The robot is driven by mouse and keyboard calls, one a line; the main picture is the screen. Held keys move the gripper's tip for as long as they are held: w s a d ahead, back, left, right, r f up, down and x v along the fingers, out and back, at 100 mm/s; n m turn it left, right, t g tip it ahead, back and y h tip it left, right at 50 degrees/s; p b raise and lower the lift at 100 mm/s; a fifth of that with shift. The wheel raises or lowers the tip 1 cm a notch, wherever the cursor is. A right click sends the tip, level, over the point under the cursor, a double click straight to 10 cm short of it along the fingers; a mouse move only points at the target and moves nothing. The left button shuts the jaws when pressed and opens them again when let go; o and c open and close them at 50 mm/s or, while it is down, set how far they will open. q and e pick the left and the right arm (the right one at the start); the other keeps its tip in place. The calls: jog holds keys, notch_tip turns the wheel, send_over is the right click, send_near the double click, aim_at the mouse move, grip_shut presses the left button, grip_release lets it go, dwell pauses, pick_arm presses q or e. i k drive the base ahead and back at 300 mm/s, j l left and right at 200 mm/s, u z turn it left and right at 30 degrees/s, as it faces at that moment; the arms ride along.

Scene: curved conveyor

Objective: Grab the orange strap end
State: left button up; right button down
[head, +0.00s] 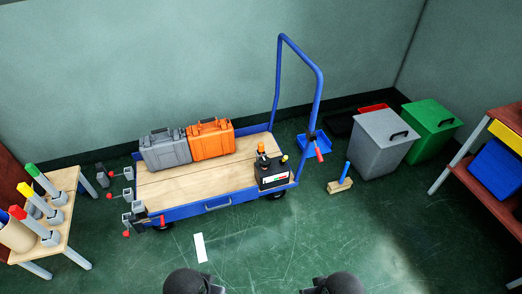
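No strap can be made out clearly in the head view. On the small wooden table (70,182) at the left stand several upright tools with grey lower parts and coloured tops. One of them has an orange-red top (18,213); its neighbours have yellow, green and blue tops. An orange case (211,141) lies on the wooden cart (190,188) beside a grey case (166,151). A black box (273,176) with an orange-topped piece (262,150) is at the cart's right end. Neither gripper can be seen; only dark rounded parts of mine show at the bottom edge.
The cart has a tall blue handle (318,90) at its right end, and small red-tipped clamps (128,194) at its left end. Grey (383,143) and green (431,128) bins and a brush (341,183) stand to the right. The floor in front is mostly clear.

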aim_at(260, 145)
jog(key=i+j+z, duration=0.25)
jog(key=j, duration=0.35)
jog(key=i+j+z, duration=0.1)
jog(key=i+j, duration=0.2)
jog(key=i+j+z, duration=0.1)
jog(key=j, duration=0.25)
jog(key=i+j+z, duration=0.15)
jog(key=j, duration=0.2)
jog(key=i+j+z, duration=0.1)
jog(key=j, duration=0.25)
jog(key=i+j+z, duration=0.15)
jog(key=j, duration=0.25)
jog(key=i, duration=0.35)
